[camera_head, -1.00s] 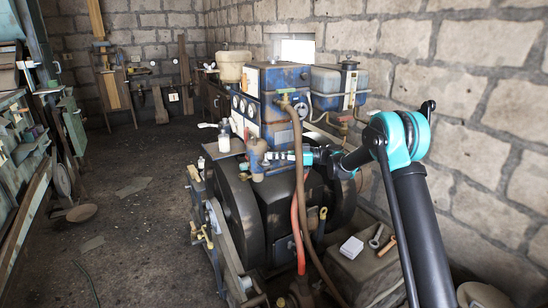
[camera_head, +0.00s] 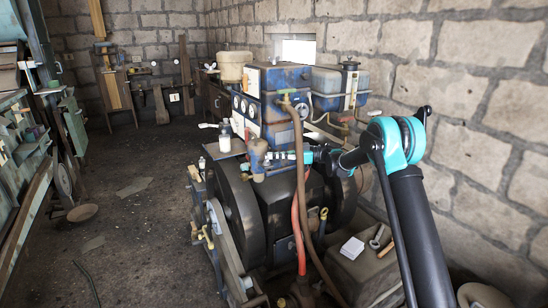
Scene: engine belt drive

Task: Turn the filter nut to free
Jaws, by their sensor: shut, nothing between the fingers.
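A blue cylindrical filter (camera_head: 257,160) is mounted on the front of the engine, below the blue gauge box. Its nut is too small to make out for certain. My gripper (camera_head: 273,156) is at the filter's right side, with its tips close to or touching it; I cannot tell which. The gripper is shut with nothing held. A brown hose (camera_head: 300,170) passes in front of the gripper and hides part of it. My arm reaches in from the right.
A white bottle (camera_head: 224,140) stands left of the filter. A box (camera_head: 360,268) with small tools is at lower right.

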